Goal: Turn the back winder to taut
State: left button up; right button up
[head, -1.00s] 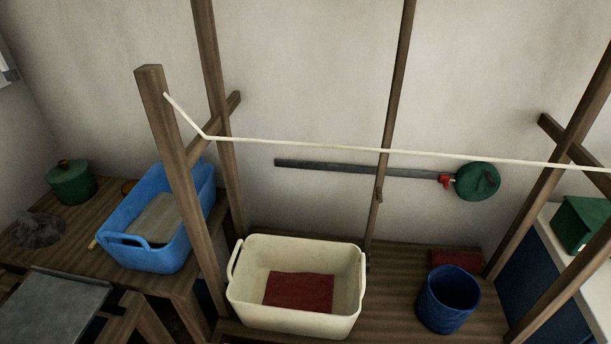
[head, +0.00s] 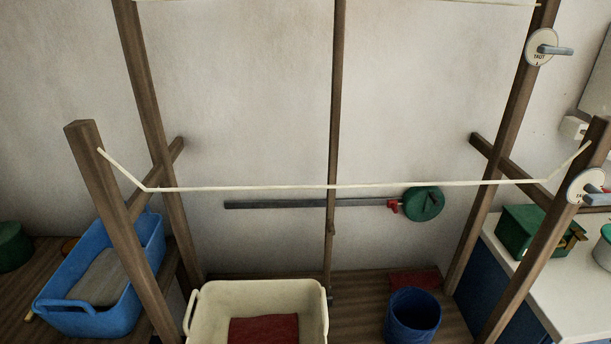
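The back winder (head: 541,47) is a round pale disc on the far right wooden post, with a grey handle (head: 555,50) pointing right. Dark lettering that seems to read "TAUT" sits low on the disc, with a small mark below it. A pale back line (head: 440,3) shows only partly along the top edge. The front winder (head: 585,187) is a similar disc on the near right post, with a handle at the picture's right side. The front line (head: 400,186) runs from the near left post and bends near both ends. Neither of my grippers shows.
A cream tub (head: 201,310) with red cloth, a blue bucket (head: 412,318) and a blue basin (head: 150,262) stand below. A green box (head: 520,232) sits on the white counter (head: 545,270) at right. Wooden posts and crossbars stand around the lines.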

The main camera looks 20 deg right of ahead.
aim_at(544, 48)
jog(key=k+l+z, duration=0.1)
jog(key=z, duration=0.4)
jog(key=k+l+z, duration=0.1)
jog(key=z, duration=0.35)
jog(key=l+z, duration=0.15)
jog(key=z, duration=0.35)
jog(key=l+u, duration=0.25)
jog(key=l, duration=0.3)
jog(key=k, duration=0.05)
